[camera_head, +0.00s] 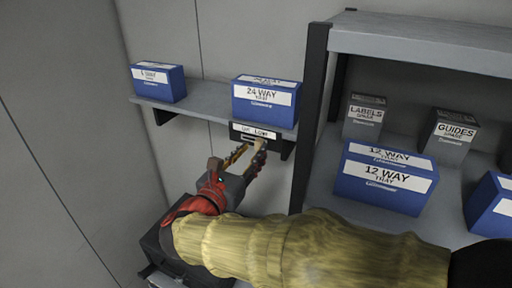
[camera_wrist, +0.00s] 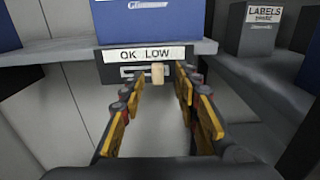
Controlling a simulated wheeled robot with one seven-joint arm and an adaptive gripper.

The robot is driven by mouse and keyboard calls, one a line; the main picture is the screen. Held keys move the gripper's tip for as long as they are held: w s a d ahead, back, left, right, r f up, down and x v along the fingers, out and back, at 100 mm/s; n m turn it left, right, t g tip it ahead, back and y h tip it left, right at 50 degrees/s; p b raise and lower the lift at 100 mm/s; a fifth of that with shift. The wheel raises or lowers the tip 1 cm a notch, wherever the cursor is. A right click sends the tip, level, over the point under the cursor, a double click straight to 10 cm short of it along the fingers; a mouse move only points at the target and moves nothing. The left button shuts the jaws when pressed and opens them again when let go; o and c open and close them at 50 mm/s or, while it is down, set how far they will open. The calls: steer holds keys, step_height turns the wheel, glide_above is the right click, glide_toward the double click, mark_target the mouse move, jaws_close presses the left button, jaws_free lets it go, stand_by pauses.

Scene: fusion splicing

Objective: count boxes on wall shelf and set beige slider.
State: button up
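The wall shelf (camera_head: 208,101) holds two blue boxes. A smaller box (camera_head: 158,86) with a blurred "WAY" label stands at its left end, and a "24 WAY" box (camera_head: 264,107) stands at its right end. Below the right end hangs a dark panel (camera_wrist: 112,76) labelled "OK LOW". Its beige slider (camera_wrist: 157,73) sits in a horizontal slot, under the word "LOW". My gripper (camera_head: 252,150) is in front of this panel. In the wrist view my gripper (camera_wrist: 159,78) is open, its fingers left and right of the slider; contact cannot be told.
A grey rack (camera_head: 314,110) stands close on the right. It holds blue "12 WAY" boxes (camera_head: 384,187) and grey "LABELS" (camera_head: 364,117) and "GUIDES" (camera_head: 448,137) boxes. The shelf's dark bracket (camera_wrist: 22,77) shows left of the panel. Bare wall lies to the left.

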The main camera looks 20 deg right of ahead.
steer(key=v, duration=0.8)
stand_by(0.4)
